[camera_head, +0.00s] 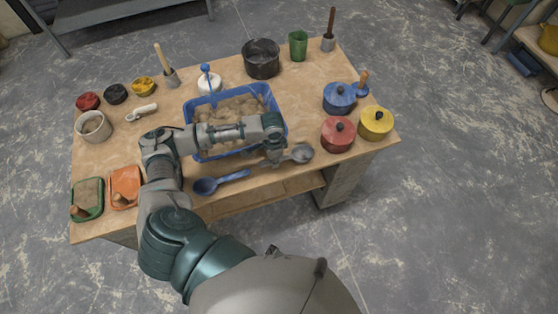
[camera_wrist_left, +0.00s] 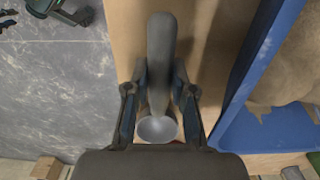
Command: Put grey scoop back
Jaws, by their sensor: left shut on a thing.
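My left gripper (camera_head: 274,158) is shut on the grey scoop (camera_head: 302,153) at the near edge of the table. In the left wrist view the scoop's handle (camera_wrist_left: 161,45) passes between the fingers (camera_wrist_left: 158,88), and its round bowl lies close to the palm. In the head view the bowl points right. I cannot tell whether the scoop touches the table. The blue tub (camera_head: 275,100) of tan mortar is just beyond the gripper, with my forearm across it. My right gripper is not in view.
A blue scoop (camera_head: 220,182) lies left of the gripper near the front edge. A black pot (camera_head: 261,58) and green cup (camera_head: 298,45) stand behind. Green and orange trays (camera_head: 125,187) are left.

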